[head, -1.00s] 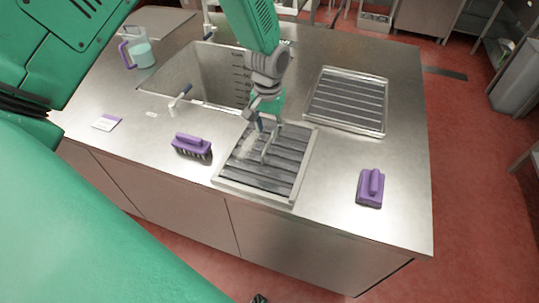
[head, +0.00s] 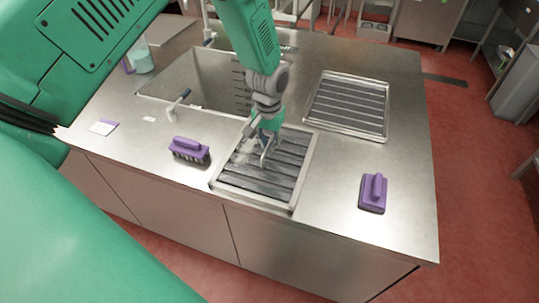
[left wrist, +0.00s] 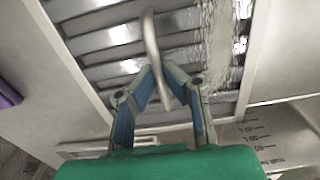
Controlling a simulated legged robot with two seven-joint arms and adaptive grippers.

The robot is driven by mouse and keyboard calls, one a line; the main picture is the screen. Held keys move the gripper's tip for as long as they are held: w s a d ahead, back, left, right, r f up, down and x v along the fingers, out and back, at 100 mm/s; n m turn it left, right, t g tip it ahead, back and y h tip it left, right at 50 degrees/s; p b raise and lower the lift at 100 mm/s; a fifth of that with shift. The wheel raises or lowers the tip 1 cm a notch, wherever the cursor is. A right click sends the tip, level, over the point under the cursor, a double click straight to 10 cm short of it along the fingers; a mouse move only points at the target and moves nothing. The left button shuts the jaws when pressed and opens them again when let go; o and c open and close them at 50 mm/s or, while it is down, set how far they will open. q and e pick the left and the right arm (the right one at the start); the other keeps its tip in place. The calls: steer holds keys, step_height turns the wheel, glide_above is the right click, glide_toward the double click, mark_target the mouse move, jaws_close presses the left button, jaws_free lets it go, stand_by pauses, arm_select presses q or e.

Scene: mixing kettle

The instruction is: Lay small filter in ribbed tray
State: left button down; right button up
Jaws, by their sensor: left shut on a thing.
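The small filter (head: 253,183) is a slatted metal panel with a pale frame and a wet, soapy-looking patch. It lies on the counter in front of the sink. My left gripper (head: 266,140) is above its middle, pointing down. In the left wrist view my left gripper (left wrist: 160,80) is shut on the filter's curved metal handle (left wrist: 151,35), with the slats (left wrist: 110,38) behind it. The ribbed tray (head: 346,106), metal with dark parallel ribs and a raised rim, lies empty behind and to the right. My right gripper is not in view.
A purple brush (head: 189,150) stands close left of the filter, and another purple scrubber (head: 373,193) lies to its right. Bare counter lies between scrubber and tray.

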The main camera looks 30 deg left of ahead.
mark_target(269, 144)
arm_select(q)
steer(key=shift+r+p, duration=2.15)
steer(key=shift+r, duration=0.45)
steer(key=shift+f, duration=0.1)
